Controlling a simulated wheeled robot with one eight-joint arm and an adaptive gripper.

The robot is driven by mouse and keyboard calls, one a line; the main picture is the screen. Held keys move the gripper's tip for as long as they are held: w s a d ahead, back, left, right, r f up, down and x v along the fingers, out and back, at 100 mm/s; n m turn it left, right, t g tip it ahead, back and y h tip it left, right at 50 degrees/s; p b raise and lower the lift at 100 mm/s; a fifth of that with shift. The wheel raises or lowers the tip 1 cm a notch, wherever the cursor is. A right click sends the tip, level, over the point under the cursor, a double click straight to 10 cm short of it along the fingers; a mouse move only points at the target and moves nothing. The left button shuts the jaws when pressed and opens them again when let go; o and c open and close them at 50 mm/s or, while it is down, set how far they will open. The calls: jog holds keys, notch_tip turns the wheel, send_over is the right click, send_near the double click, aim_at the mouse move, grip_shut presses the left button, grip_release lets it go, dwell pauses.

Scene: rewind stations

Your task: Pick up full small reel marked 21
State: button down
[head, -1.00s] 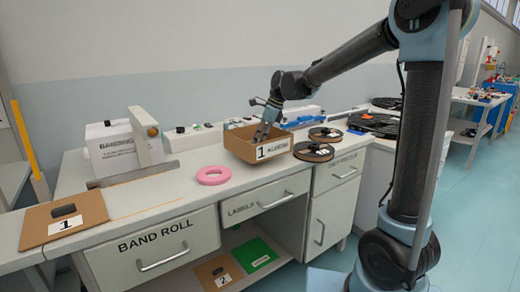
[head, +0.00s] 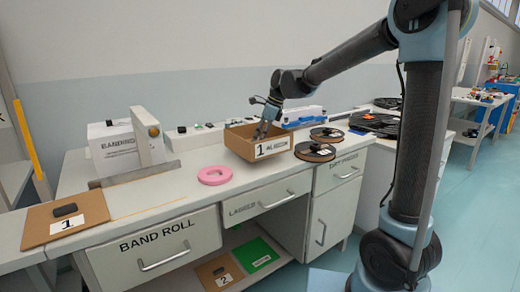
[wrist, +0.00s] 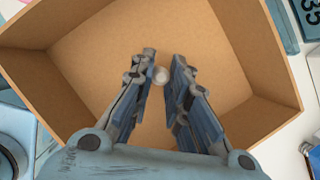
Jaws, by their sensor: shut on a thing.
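My gripper (head: 268,127) reaches down into an open cardboard box (head: 237,148) labelled 1 on the bench. In the wrist view my gripper (wrist: 166,80) has its two fingers inside the box, with a small pale round thing (wrist: 161,76) showing between the fingertips. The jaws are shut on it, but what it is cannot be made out. Two dark small reels with brown rims lie right of the box, a nearer reel (head: 315,152) and a farther reel (head: 326,133). Their marks are too small to read, so I cannot tell which is 21.
A pink ring (head: 214,176) lies left of the box on the bench. A banding machine (head: 125,147) stands further left, near a brown board (head: 38,226) marked 1. Larger black reels (head: 375,123) lie at the right. The bench front between pink ring and brown board is mostly clear.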

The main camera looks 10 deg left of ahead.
jog(key=shift+f, duration=2.1)
jog(key=shift+f, duration=0.1)
jog(key=c, duration=1.5)
grip_release()
jog(key=shift+c, duration=0.2)
jog(key=v, duration=1.2)
